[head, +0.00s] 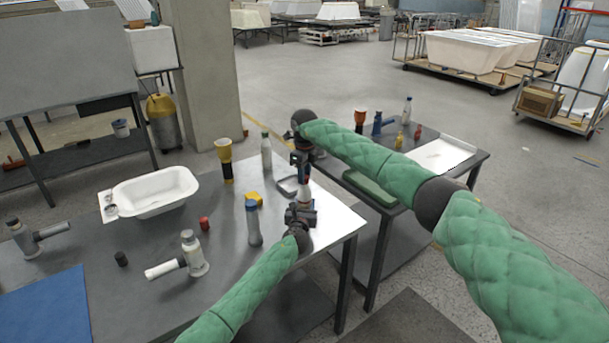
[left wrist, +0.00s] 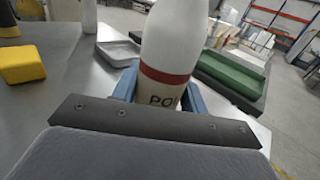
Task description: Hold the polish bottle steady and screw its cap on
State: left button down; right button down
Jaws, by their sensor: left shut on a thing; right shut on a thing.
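The polish bottle (head: 304,195) stands upright at the right end of the left-hand table. In the left wrist view the bottle (left wrist: 170,55) is white with a red band and part of a printed label. My left gripper (head: 302,208) is shut on its lower body, with blue fingers (left wrist: 192,98) on both sides. My right gripper (head: 301,165) points down from above and is shut at the bottle's top. The cap is hidden between its fingers, so I cannot tell how it sits on the neck.
A blue-capped grey bottle (head: 253,222), a yellow block (head: 254,198) and a pale bottle (head: 266,151) stand left of the polish bottle. A white basin (head: 155,192) lies further left. A second table with a green tray (head: 371,191) stands behind, right.

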jog(key=c, duration=1.1)
grip_release()
jog(key=shift+o, duration=0.2)
notch_tip(320, 180, up, 12)
jog(key=shift+w, duration=0.1)
pick_arm(q)
jog(key=c, duration=0.7)
grip_release()
jog(key=shift+s, duration=0.1)
jog(key=shift+s+a+b, duration=0.1)
jog(key=shift+s+a, duration=0.1)
jog(key=shift+s, duration=1.05)
jog(key=shift+s+a+b, duration=0.15)
jog(key=shift+s+a, duration=0.05)
jog(key=shift+s, duration=1.05)
jog(key=shift+s+a+b, duration=0.1)
jog(key=shift+s+a, duration=0.1)
jog(key=shift+s, duration=1.05)
pick_arm(e)
jog(key=shift+f, duration=0.4)
